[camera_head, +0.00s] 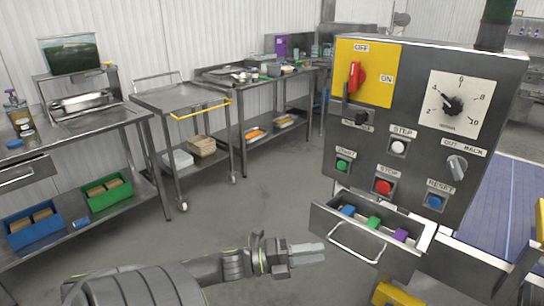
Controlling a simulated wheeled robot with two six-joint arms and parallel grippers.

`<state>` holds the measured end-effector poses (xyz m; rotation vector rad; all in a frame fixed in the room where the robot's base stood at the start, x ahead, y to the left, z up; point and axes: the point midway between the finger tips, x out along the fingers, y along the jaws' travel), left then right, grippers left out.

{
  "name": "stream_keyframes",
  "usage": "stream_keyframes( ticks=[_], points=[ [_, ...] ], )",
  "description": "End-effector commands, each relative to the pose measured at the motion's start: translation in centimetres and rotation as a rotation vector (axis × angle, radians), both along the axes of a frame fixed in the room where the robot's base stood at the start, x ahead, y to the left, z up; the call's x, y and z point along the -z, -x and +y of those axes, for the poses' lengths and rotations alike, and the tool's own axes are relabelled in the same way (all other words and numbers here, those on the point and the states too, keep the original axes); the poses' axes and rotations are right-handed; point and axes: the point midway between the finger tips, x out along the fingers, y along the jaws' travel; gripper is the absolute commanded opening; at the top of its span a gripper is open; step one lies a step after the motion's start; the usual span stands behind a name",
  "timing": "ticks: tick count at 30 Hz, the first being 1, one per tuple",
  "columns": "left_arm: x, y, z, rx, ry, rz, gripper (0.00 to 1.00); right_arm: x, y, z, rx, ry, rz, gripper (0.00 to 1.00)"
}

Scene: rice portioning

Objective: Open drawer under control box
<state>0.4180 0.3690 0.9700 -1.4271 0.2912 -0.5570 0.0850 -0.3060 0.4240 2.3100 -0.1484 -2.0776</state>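The control box (405,140) stands at the right, with a red switch, a dial and several coloured buttons on its front. The drawer (365,243) under it is pulled out. A blue block (348,211), a green block (373,222) and a purple block (401,235) lie inside it. Its curved metal handle (356,245) is on the front panel. My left gripper (322,253) is to the left of the handle, apart from it in the picture. Its light grey fingers lie close together with nothing seen between them. My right gripper is not in view.
A metal cart (178,97) and a long bench (265,82) stand along the back wall. A table (82,129) at the left has a blue bin (35,230) and a green bin (107,193) on its lower shelf. The grey floor between is clear.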

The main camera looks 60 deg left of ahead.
Motion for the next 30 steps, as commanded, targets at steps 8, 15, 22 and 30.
stream_keyframes(
  ticks=[8, 15, 22, 30],
  points=[
    [0.8, 4.9, 3.1, -0.002, -0.003, 0.006, 0.33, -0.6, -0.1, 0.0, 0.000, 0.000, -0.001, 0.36],
    [1.2, 7.4, 4.7, -0.001, -0.001, 0.002, 0.33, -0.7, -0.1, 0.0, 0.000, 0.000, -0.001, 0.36],
    [1.3, 7.9, 5.0, -0.002, 0.000, -0.001, 0.33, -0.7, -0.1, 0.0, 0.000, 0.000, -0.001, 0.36],
    [1.2, 7.9, 5.0, -0.001, 0.000, -0.001, 0.33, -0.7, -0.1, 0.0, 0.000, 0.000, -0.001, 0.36]
  ],
)
